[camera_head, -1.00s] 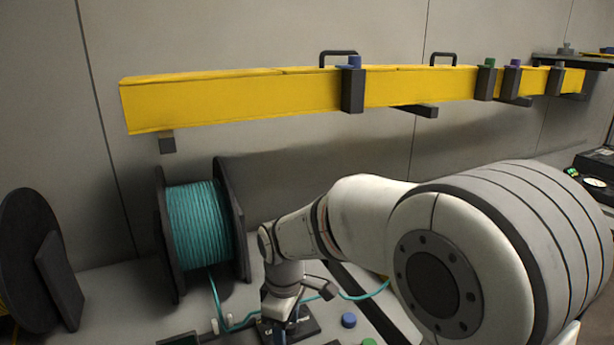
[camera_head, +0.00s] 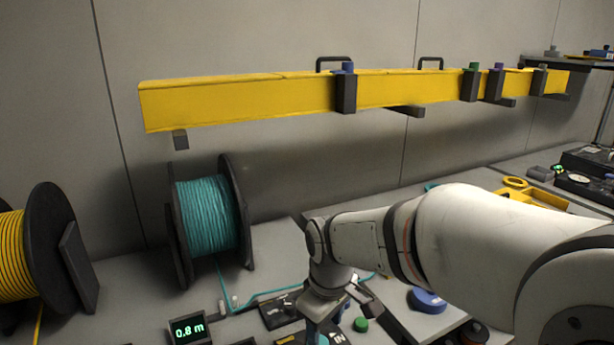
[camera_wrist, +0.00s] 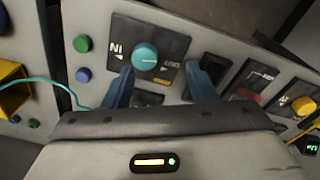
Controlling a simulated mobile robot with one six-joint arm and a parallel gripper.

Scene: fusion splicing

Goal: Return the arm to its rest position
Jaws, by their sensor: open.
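My gripper (camera_wrist: 163,88) shows in the wrist view with its two blue-grey fingers apart and nothing between them. Beyond the fingers is a dark panel marked "IN" with a round teal knob (camera_wrist: 145,57). Whether the fingertips touch the panel cannot be told. In the head view my white arm reaches in from the right. Its wrist points down above the workbench (camera_head: 265,238), and the fingertips are hard to make out there.
A teal cable spool (camera_head: 207,218) and a yellow cable spool (camera_head: 15,255) stand on the left. A yellow duct (camera_head: 240,103) runs along the wall above. A display (camera_head: 188,330) reads 0.8 m. Teal cable crosses the bench. A yellow tool (camera_head: 530,192) lies at the back right.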

